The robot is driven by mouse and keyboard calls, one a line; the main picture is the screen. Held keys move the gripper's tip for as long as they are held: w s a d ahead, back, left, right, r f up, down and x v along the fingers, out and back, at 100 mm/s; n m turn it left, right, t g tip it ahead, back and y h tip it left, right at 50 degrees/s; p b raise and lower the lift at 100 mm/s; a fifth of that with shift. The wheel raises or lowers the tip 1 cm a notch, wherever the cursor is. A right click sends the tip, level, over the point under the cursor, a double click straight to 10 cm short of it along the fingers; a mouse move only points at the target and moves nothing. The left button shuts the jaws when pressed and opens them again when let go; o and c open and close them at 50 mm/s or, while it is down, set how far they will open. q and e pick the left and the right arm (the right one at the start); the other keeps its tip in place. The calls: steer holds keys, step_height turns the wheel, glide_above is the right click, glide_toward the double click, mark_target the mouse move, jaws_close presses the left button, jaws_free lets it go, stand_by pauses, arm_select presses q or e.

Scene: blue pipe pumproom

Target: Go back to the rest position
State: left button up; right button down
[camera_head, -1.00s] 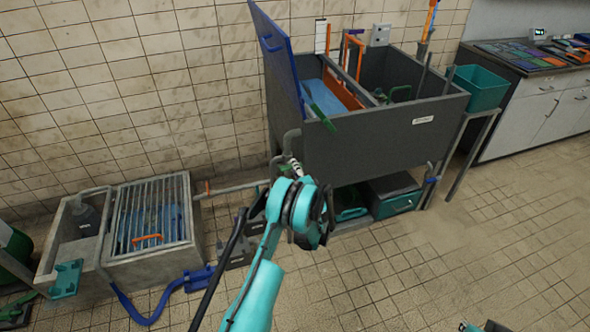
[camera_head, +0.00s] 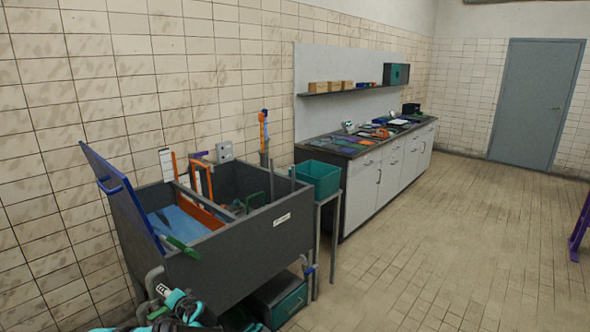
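Teal and black parts of my arm show at the bottom left edge of the head view, in front of the dark grey tank's lower corner. I cannot make out gripper fingers among them. My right gripper is not in view. No object in a grip can be seen.
The dark grey open tank (camera_head: 252,248) with a raised blue lid (camera_head: 118,197) stands at left against the tiled wall. A teal bin (camera_head: 318,180) sits on a stand beside it. A long white cabinet (camera_head: 368,188) runs along the wall toward a grey door (camera_head: 537,103). The right floor is mostly clear.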

arm_select(q)
steer(key=s+d+r+n+g+h, duration=0.1)
steer(key=s+d+r+h, duration=0.1)
steer(key=s+d+r, duration=0.4)
steer(key=s+d+r+n+h, duration=0.1)
steer(key=s+d+r+h, duration=0.15)
steer(key=s, duration=0.55)
steer(key=s+d+f+n+h, duration=0.1)
steer(key=s+d+f+h, duration=0.1)
steer(key=s+d, duration=0.5)
steer(key=s+d+f+g+h, duration=0.1)
steer(key=s+d, duration=0.6)
steer(key=s, duration=0.7)
steer(key=shift+s+d+f+n+h, duration=0.25)
steer(key=shift+f+n+h, duration=0.2)
steer(key=shift+h, duration=0.8)
